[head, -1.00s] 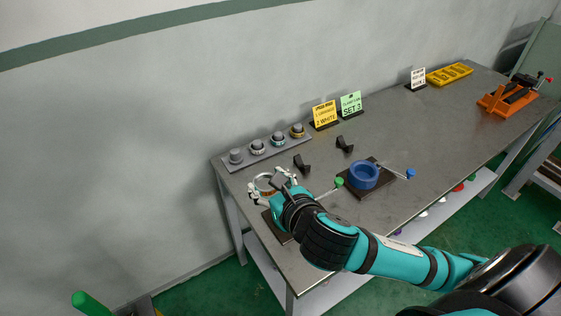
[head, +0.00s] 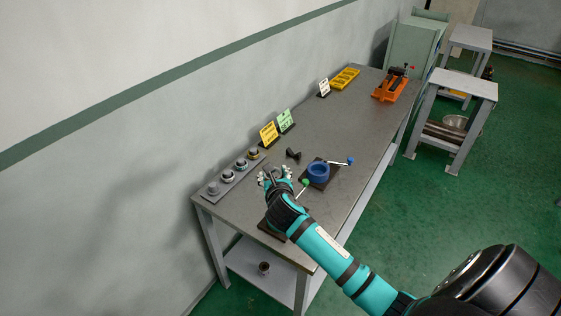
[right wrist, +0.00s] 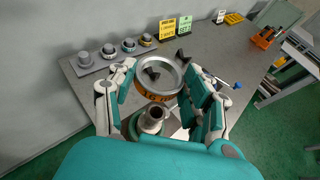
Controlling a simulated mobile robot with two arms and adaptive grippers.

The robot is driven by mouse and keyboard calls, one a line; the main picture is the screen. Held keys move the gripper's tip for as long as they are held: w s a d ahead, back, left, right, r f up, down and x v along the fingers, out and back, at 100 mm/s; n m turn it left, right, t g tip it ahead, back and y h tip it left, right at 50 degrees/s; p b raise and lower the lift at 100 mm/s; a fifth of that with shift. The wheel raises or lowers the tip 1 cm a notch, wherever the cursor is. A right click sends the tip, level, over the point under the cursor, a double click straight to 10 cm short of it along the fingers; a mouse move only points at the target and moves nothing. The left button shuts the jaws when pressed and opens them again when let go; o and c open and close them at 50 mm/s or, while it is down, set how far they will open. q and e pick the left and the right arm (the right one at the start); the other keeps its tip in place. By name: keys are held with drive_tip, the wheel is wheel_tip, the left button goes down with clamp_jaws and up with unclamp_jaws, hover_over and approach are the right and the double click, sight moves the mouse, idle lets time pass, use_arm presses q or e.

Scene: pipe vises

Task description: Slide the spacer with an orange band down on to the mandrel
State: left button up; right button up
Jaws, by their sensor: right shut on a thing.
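My right gripper (head: 275,177) is over the near left part of the bench. In the right wrist view its two fingers (right wrist: 160,88) are shut on the sides of a wide ring, the spacer with an orange band (right wrist: 155,97). The mandrel (right wrist: 152,114), a grey upright post with a hollow top, shows below the spacer, nearer the bottom of that view. The spacer appears apart from the mandrel and above it; the exact gap cannot be told. In the head view my gripper and arm hide the mandrel. My left gripper is not in view.
A blue vise (head: 318,171) stands just right of my gripper. A rack with several knobbed pieces (head: 227,176) lies along the wall side. Yellow (head: 269,134) and green (head: 286,120) signs stand behind. An orange vise (head: 389,90) is at the far end. The middle bench is clear.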

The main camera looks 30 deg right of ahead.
drive_tip(key=shift+d+f+m+h+p, duration=0.35)
drive_tip(key=shift+d+f+p, duration=0.35)
drive_tip(key=shift+d+f, duration=0.5)
drive_tip(key=shift+s+d+f, duration=0.1)
drive_tip(key=shift+d+f, duration=0.05)
drive_tip(key=shift+f, duration=0.05)
drive_tip(key=shift+a, duration=0.2)
drive_tip(key=shift+d+p, duration=0.1)
drive_tip(key=shift+p, duration=0.35)
wheel_tip(320, 180, down, 4)
drive_tip(key=b, duration=0.3)
drive_tip(key=shift+f, duration=0.2)
use_arm(q)
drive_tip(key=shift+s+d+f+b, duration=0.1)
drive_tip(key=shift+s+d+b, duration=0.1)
drive_tip(key=shift+b, duration=0.35)
use_arm(e)
drive_tip(key=shift+f, duration=0.8)
use_arm(q)
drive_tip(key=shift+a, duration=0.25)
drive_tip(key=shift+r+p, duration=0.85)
drive_tip(key=shift+p, duration=0.05)
